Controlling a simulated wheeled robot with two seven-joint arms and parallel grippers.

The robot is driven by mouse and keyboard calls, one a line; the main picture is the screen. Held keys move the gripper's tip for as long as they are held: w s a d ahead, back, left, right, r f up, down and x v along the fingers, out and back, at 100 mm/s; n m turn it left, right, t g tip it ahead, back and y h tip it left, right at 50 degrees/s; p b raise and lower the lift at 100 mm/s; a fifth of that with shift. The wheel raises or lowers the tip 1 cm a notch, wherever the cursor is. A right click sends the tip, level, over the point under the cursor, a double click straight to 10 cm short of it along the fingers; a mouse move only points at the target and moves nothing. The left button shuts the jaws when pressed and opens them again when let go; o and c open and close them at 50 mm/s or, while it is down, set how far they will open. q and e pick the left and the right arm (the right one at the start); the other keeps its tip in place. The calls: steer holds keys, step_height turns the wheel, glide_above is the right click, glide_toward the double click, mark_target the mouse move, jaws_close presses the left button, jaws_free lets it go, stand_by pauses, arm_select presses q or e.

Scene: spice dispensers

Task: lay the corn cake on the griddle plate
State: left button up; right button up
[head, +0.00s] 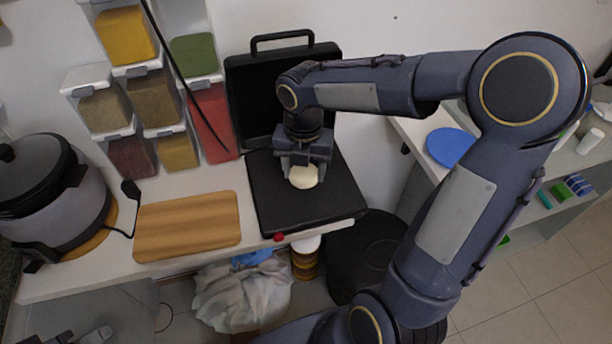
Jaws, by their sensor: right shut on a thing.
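The corn cake (304,178) is a pale, round, cream-coloured piece. My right gripper (304,168) points down and is shut on it, over the middle of the black griddle plate (305,212). I cannot tell whether the cake touches the plate. The griddle's black lid (250,95) stands open against the wall, with its handle at the top; my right arm hides part of it. At the bottom left edge, a small grey part that looks like my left gripper (92,336) shows; its jaws cannot be made out.
A wooden cutting board (187,225) lies left of the griddle. A rice cooker (50,195) stands at the far left. Several spice dispensers (152,98) hang on the wall behind. A blue plate (450,146) lies on the right-hand shelf. A small red knob (279,237) is at the griddle's front.

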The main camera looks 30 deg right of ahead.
mark_target(306, 179)
steer(key=shift+w+d+f, duration=0.25)
steer(key=shift+d+f, duration=0.1)
steer(key=shift+f, duration=0.2)
steer(key=shift+w+d+f, duration=0.1)
steer(key=shift+f, duration=1.55)
steer(key=shift+f, duration=0.1)
steer(key=o, duration=1)
